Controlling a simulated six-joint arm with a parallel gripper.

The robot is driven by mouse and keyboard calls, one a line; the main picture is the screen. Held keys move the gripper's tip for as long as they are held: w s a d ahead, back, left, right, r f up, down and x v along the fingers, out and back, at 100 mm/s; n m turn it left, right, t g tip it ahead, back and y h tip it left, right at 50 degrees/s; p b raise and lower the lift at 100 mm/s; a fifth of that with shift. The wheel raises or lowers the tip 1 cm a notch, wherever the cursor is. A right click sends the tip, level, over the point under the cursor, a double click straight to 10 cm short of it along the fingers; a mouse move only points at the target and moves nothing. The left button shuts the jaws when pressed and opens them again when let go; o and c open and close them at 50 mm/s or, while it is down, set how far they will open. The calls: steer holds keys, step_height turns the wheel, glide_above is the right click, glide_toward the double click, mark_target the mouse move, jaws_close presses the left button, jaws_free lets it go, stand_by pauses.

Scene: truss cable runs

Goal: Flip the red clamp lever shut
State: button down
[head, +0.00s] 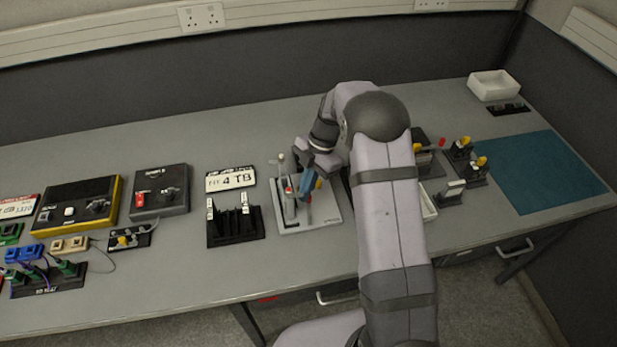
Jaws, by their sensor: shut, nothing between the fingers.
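My gripper (307,193) is over a light grey base plate (325,216) in the middle of the bench, fingers pointing down and shut with nothing held. A small red part (290,189) shows on the upright fixture just left of the fingers; whether it is the clamp lever, and whether the fingers touch it, I cannot tell. Another red-tipped handle (441,141) sticks out sideways among the clamps right of my arm, partly hidden behind it. My gripper is well to the left of that handle.
Yellow-tipped clamps (481,162) stand right of my arm, beside a teal mat (545,172). A black stand (236,228) is close left of the plate. A dark switch box (160,203) stands farther left. The bench behind the plate is mostly clear.

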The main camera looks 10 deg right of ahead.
mark_target(311, 202)
steer(key=shift+a+f, duration=0.15)
steer(key=shift+f, duration=0.4)
steer(key=shift+d+m+t+b, duration=0.2)
steer(key=shift+m+t+b, duration=0.1)
steer(key=shift+m+b, duration=0.35)
steer(key=m+b, duration=0.1)
steer(key=m, duration=0.1)
steer(key=d+m+t+b, duration=0.1)
steer(key=b, duration=0.1)
steer(key=shift+f+m, duration=0.15)
steer(key=shift+m, duration=0.2)
steer(key=m+b, duration=0.1)
steer(key=m+t+b, duration=0.1)
steer(key=m, duration=0.1)
steer(key=d+m+b, duration=0.1)
steer(key=shift+s, duration=0.25)
steer(key=m, duration=0.1)
steer(key=m+t+b, duration=0.1)
steer(key=m, duration=0.1)
steer(key=m+b, duration=0.1)
steer(key=shift+s+d+m+t+h, duration=0.3)
steer(key=shift+s+d, duration=0.05)
steer(key=shift+r, duration=0.2)
steer(key=shift+w+d, duration=0.1)
steer(key=shift+d, duration=0.1)
steer(key=shift+w+d+b, duration=0.15)
steer(key=shift+d+b, duration=0.15)
steer(key=shift+d, duration=0.3)
steer(key=shift+r, duration=0.1)
